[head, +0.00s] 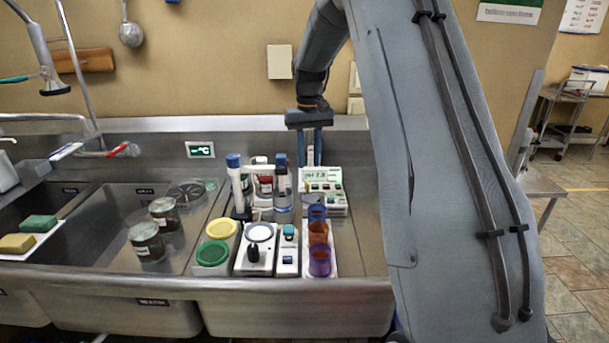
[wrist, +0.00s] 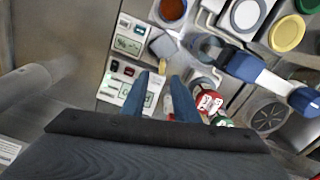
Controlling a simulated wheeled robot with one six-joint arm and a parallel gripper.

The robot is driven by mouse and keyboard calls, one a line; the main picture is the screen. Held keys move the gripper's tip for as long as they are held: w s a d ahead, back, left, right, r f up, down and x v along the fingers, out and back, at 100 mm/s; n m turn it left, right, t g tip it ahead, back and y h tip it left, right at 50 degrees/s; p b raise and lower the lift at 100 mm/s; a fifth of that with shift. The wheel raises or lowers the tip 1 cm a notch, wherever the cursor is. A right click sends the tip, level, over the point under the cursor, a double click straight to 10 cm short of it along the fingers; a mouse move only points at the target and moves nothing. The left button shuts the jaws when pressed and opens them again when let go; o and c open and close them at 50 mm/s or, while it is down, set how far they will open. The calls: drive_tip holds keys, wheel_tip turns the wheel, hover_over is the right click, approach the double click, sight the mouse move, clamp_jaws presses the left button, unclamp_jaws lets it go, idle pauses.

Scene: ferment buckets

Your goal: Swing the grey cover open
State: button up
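My gripper (head: 310,158) hangs fingers-down behind the counter instruments in the head view. Its two blue fingers are apart with nothing gripped in the wrist view (wrist: 162,88). A white meter (head: 320,180) with a green display stands just in front of it and also shows left of the fingers in the wrist view (wrist: 122,78). A small grey flat piece (wrist: 163,46) lies beyond the fingertips, apart from them; it may be the grey cover, but I cannot tell surely.
Orange (head: 318,232) and purple (head: 320,260) cups stand at the front right of the instruments. Yellow (head: 222,228) and green (head: 212,252) lids lie left. Blue-capped tubes (head: 234,182) stand close to my gripper. Jars (head: 147,242) sit in the sink.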

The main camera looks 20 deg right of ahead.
sight(307, 182)
drive_tip(key=f+p, duration=0.1)
drive_tip(key=f, duration=0.2)
drive_tip(key=f+p, duration=0.1)
drive_tip(key=f, duration=0.3)
drive_tip(key=shift+a+f, duration=0.2)
drive_tip(key=shift+f, duration=0.1)
drive_tip(key=shift+c, duration=0.2)
clamp_jaws()
drive_tip(key=shift+r, duration=0.1)
idle(0.9)
